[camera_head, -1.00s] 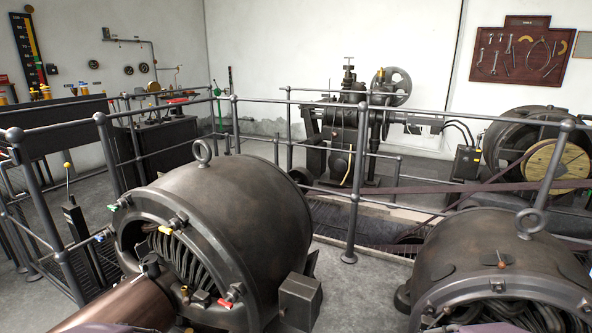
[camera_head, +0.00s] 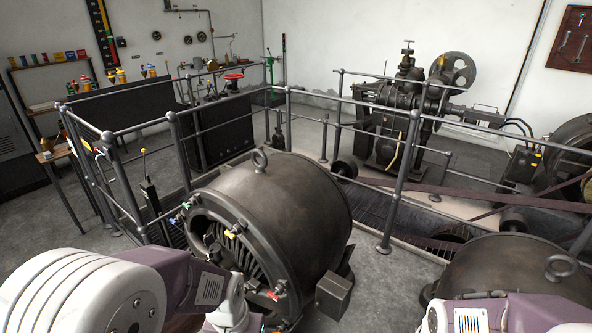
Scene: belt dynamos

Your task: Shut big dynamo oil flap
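A large dark dynamo (camera_head: 295,205) stands left of centre, with a lifting ring on top and coloured terminals around its open front end. A second dark dynamo (camera_head: 490,265) is at the lower right, partly hidden by my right arm. I cannot make out an oil flap on either one, nor tell if it is open. My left arm comes in from the lower left and covers the area before the first dynamo's front. My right arm shows at the lower right edge. Neither gripper's fingers can be seen.
Grey metal railings (camera_head: 401,180) run behind and beside the dynamos. A box (camera_head: 333,295) juts from the first dynamo's right side. A lever stand (camera_head: 152,205) is at its left. A black machine with a wheel (camera_head: 400,125) stands behind. Floor shows between the dynamos.

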